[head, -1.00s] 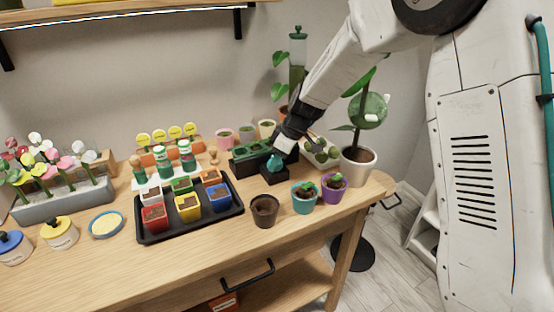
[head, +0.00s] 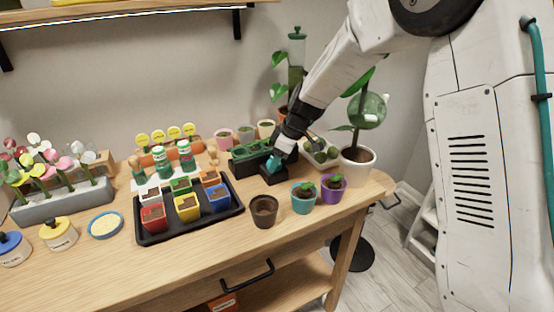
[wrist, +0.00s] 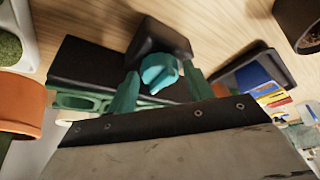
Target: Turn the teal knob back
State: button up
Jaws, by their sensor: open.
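The teal knob (wrist: 160,73) sits on a small black base (wrist: 158,38), which stands on the wooden table. In the head view the knob (head: 274,160) shows on its black base (head: 273,173) near the right part of the table. My gripper (wrist: 163,88) is open, with one teal finger on each side of the knob. In the wrist view the knob lies between the fingers, and I cannot tell whether they touch it. In the head view my gripper (head: 279,153) is right at the knob and partly hides it.
A green-celled black tray (head: 250,156) stands just behind and left of the knob base. A black tray of coloured pots (head: 152,238) lies to the left. A brown pot (head: 264,211), a teal pot (head: 304,199) and a purple pot (head: 333,188) stand in front.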

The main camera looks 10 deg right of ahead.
jog(key=v, duration=0.7)
jog(key=shift+d+r, duration=0.15)
jog(key=shift+r, duration=0.2)
jog(key=s+d+r+m+h, duration=0.1)
jog(key=s+d+r+m, duration=0.2)
jog(key=s, duration=1)
jog(key=s+d+r+m+h, duration=0.1)
jog(key=s+d+r+m, duration=0.2)
jog(key=s, duration=1)
jog(key=s+d+r+m+h, duration=0.2)
jog(key=s+d+m, duration=0.4)
jog(key=s, duration=0.7)
jog(key=shift+s+d+r+m+g, duration=0.15)
jog(key=shift+s+r+m+g, duration=0.25)
jog(key=shift+r, duration=0.2)
